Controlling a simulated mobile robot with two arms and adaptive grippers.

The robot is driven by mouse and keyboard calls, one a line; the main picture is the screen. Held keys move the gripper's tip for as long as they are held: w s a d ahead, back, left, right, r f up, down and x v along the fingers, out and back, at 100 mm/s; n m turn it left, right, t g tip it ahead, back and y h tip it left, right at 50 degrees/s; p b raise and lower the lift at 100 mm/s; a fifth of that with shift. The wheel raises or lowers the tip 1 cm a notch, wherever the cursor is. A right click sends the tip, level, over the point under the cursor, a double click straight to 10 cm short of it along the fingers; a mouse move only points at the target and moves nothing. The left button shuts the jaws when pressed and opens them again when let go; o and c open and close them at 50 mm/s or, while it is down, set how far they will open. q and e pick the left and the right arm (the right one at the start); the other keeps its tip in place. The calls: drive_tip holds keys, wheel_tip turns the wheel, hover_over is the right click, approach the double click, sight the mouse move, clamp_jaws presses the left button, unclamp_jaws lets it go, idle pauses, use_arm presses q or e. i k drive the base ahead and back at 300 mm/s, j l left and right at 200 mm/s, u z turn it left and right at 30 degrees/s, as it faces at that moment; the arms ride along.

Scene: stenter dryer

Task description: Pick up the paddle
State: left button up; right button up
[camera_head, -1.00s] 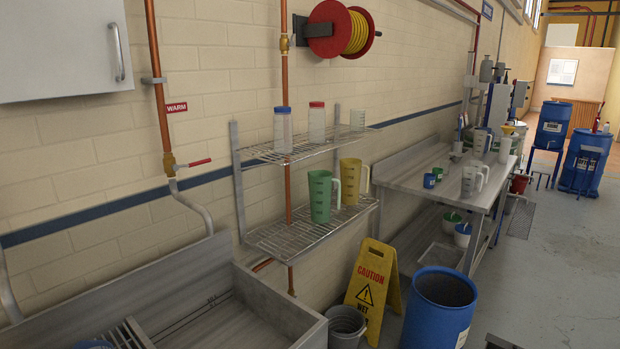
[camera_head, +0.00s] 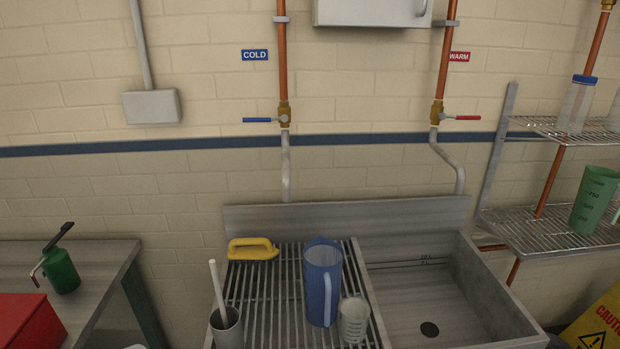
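No thing is plainly recognisable as a paddle. A pale stick or handle (camera_head: 216,283) stands upright, slightly tilted, in a grey cup (camera_head: 227,329) at the front left of the slatted drainer (camera_head: 264,291). Its lower end is hidden inside the cup, so I cannot tell what it is. A yellow handled tool (camera_head: 252,249) lies at the back left of the drainer. A blue jug (camera_head: 322,282) and a small clear beaker (camera_head: 353,320) stand on the drainer's right part. Neither of my grippers shows.
The steel sink basin (camera_head: 410,291) right of the drainer looks empty. A green bottle (camera_head: 61,269) and a red box (camera_head: 27,322) stand on a counter at the left. A wire shelf (camera_head: 535,236) with a green jug (camera_head: 594,200) and a yellow caution sign (camera_head: 600,322) are at the right.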

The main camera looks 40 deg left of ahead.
sight(212, 265)
drive_tip(key=u, duration=2)
